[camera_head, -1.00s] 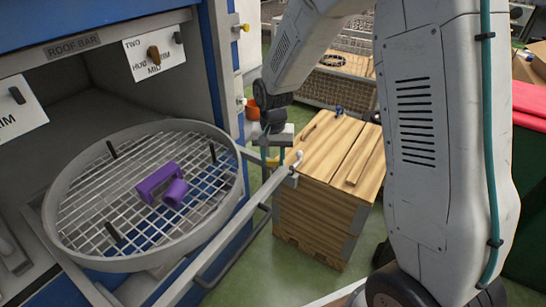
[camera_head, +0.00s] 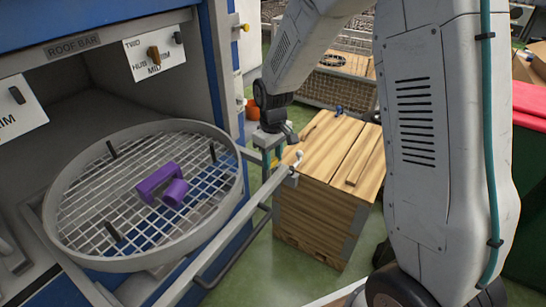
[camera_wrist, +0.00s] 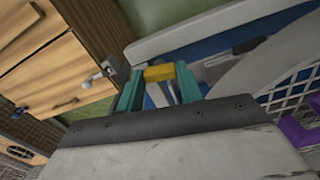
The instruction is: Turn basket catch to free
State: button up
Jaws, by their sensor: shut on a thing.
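My gripper (camera_head: 272,154) is at the right side of the round grey basket (camera_head: 146,258), by the pull-out frame's side rail. In the wrist view its two teal fingers (camera_wrist: 158,88) are shut on a small yellow piece, which looks like the basket catch (camera_wrist: 158,73). In the head view the catch is mostly hidden by the gripper, and I cannot tell its angle. The basket has a wire mesh floor with several black pegs, and a purple part (camera_head: 163,187) lies on it. The basket's edge and the purple part (camera_wrist: 296,132) also show at the right of the wrist view.
The grey frame rail (camera_head: 232,222) runs beside the basket, with a dark bar handle on its outer side. A wooden crate (camera_head: 325,160) stands close to the right of the gripper. The blue cabinet (camera_head: 225,75) with paper labels is behind. Green floor shows between rail and crate.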

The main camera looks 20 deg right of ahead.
aim_at(273, 160)
jog(key=shift+n, duration=0.8)
jog(key=o, duration=1)
notch_tip(273, 160, up, 8)
jog(key=shift+f, duration=0.1)
